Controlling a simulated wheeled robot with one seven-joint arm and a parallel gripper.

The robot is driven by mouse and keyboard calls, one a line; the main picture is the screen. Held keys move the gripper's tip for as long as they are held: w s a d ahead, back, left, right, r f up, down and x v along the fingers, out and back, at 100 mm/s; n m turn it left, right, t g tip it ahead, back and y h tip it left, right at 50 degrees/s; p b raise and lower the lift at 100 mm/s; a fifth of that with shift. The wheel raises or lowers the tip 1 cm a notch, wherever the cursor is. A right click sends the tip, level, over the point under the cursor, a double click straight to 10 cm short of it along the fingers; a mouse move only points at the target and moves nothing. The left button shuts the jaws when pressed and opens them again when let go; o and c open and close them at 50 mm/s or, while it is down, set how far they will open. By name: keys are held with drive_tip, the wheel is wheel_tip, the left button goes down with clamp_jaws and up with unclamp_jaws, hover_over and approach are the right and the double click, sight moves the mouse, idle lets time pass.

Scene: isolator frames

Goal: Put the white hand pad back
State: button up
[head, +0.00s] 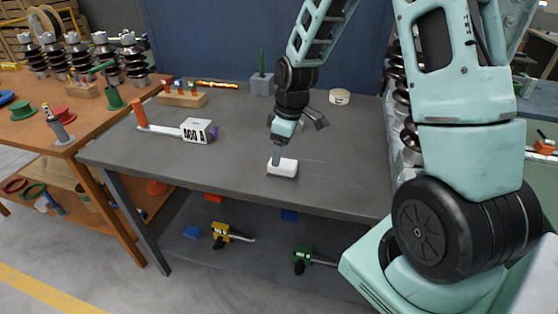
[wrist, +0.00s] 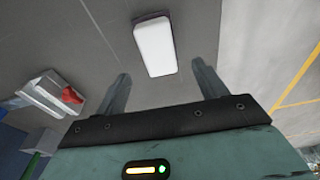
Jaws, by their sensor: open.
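The white hand pad (head: 283,168) is a small rounded block with a darker edge beneath. It lies on the bare grey table top (head: 235,165) near the front edge. In the wrist view, the pad (wrist: 155,46) lies past my fingertips, roughly centred between their lines. My gripper (head: 276,155) points down over the pad in the head view, one finger overlapping its back edge. I cannot tell from this whether it touches. In the wrist view, my gripper (wrist: 160,82) is open with nothing between its fingers.
At the left of the table are a white lettered block (head: 197,130), an orange-handled tool (head: 140,114) and a wooden rack (head: 182,99). A round white tub (head: 339,97) and a grey block with a green rod (head: 262,84) stand at the back. The table around the pad is clear.

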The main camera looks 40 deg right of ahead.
sight(284, 162)
wheel_tip(284, 162, up, 6)
drive_tip(key=f, duration=0.1)
drive_tip(key=s+a+r, duration=0.3)
drive_tip(key=s+a, duration=0.2)
drive_tip(key=a, duration=0.5)
drive_tip(key=s+a+r, duration=0.1)
drive_tip(key=s+a, duration=0.6)
drive_tip(key=s, duration=0.2)
drive_tip(key=s+a+r+g, duration=0.1)
drive_tip(key=s+a, duration=0.6)
drive_tip(key=s, duration=0.3)
drive_tip(key=shift+s+r, duration=0.25)
drive_tip(key=shift+s, duration=0.05)
